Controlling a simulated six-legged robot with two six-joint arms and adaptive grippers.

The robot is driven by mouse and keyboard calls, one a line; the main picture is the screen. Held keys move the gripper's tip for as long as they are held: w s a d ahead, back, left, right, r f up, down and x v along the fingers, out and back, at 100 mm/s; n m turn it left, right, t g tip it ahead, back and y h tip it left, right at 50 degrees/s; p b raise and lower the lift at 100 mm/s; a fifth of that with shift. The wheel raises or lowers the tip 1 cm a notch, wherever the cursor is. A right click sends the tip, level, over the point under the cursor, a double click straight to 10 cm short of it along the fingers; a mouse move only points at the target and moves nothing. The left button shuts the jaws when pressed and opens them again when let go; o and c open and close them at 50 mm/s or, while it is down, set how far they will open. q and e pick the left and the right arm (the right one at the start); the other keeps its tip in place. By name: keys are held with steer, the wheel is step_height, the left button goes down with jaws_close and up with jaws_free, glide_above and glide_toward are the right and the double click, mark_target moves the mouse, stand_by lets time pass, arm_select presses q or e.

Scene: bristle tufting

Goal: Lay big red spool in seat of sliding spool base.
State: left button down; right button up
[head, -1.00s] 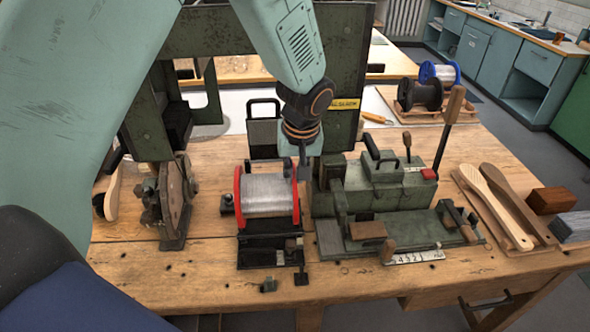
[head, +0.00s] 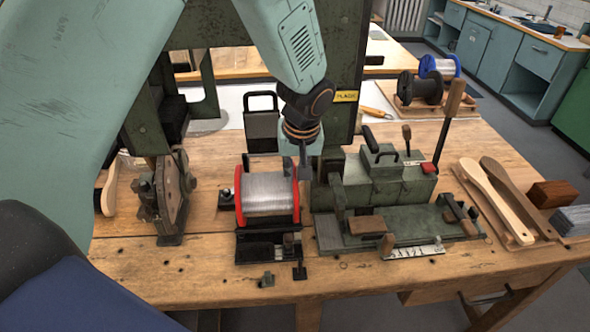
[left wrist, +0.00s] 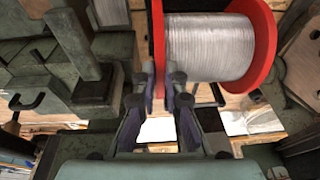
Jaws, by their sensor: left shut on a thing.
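The big red spool (head: 267,198), wound with silvery wire, lies on its side over the black sliding spool base (head: 262,247) at the bench's middle. Its right red flange is between the fingertips of my left gripper (head: 305,168), which is shut on it from above. In the left wrist view, the two fingertips (left wrist: 160,88) pinch the rim of the red spool (left wrist: 210,45). The spool covers the seat, so I cannot tell whether it rests in it or hangs just above. My right gripper is out of view.
A green machine (head: 385,190) stands close to the spool's right, with an upright lever (head: 448,125). A wheel-like device (head: 172,195) stands at left. Wooden paddles (head: 495,205) lie at right. Black and blue spools (head: 420,88) sit on a rear board. The bench's front strip is mostly clear.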

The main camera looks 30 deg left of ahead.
arm_select(q)
steer(key=shift+s+r, duration=0.1)
steer(key=shift+r, duration=0.05)
stand_by(0.5)
steer(key=shift+f+b, duration=0.45)
steer(key=shift+f, duration=0.15)
steer(key=c, duration=1.3)
jaws_free()
steer(key=shift+c, duration=0.2)
steer(key=shift+f, duration=0.1)
steer(key=o, duration=0.4)
